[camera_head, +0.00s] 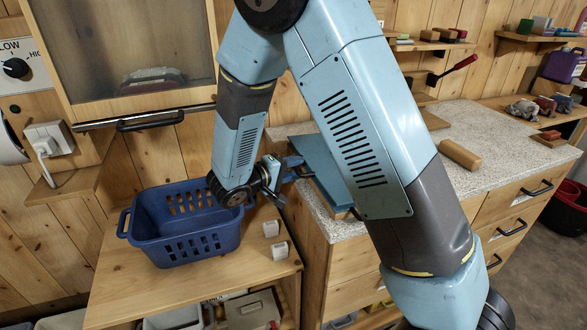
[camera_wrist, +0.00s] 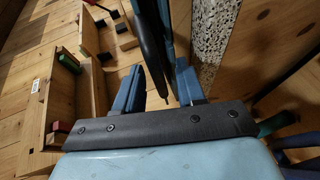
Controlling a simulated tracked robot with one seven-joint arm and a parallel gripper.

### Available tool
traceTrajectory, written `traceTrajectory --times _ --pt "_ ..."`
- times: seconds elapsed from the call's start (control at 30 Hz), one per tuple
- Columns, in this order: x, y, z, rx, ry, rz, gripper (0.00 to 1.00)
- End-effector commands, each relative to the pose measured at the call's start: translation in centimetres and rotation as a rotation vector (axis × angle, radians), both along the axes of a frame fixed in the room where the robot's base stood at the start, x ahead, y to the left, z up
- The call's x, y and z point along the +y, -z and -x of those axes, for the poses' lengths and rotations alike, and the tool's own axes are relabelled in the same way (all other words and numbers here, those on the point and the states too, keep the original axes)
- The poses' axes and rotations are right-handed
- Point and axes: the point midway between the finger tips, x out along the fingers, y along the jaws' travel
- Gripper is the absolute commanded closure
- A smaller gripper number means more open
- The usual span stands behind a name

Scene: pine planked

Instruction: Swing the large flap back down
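A blue-teal flat panel (camera_head: 322,168), which looks like the large flap, shows at the left end of the speckled counter, partly hidden behind my arm. Its hinge and exact tilt cannot be made out. My gripper (camera_head: 297,170) is at the panel's left edge, with its blue fingers pointing toward it. In the wrist view my gripper (camera_wrist: 160,75) has its fingers apart. A dark tapered piece (camera_wrist: 151,50) and a thin blue edge (camera_wrist: 168,35) show between them. I cannot tell whether the fingers touch either one.
A blue basket (camera_head: 185,232) stands on the low wooden cabinet at left, below my wrist. A frosted cabinet door (camera_head: 125,50) hangs above.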

Motion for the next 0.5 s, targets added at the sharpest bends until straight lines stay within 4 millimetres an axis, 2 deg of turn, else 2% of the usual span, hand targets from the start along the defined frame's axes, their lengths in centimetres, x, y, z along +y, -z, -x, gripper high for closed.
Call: traceTrajectory --times 0.13,0.43,0.5 --pt "-0.66 0.21 -0.49 0.001 0.001 -0.001 0.61" --pt "-0.79 0.25 -0.59 0.001 0.001 -0.001 0.61" --pt "-0.79 0.25 -0.60 0.001 0.001 -0.001 0.67"
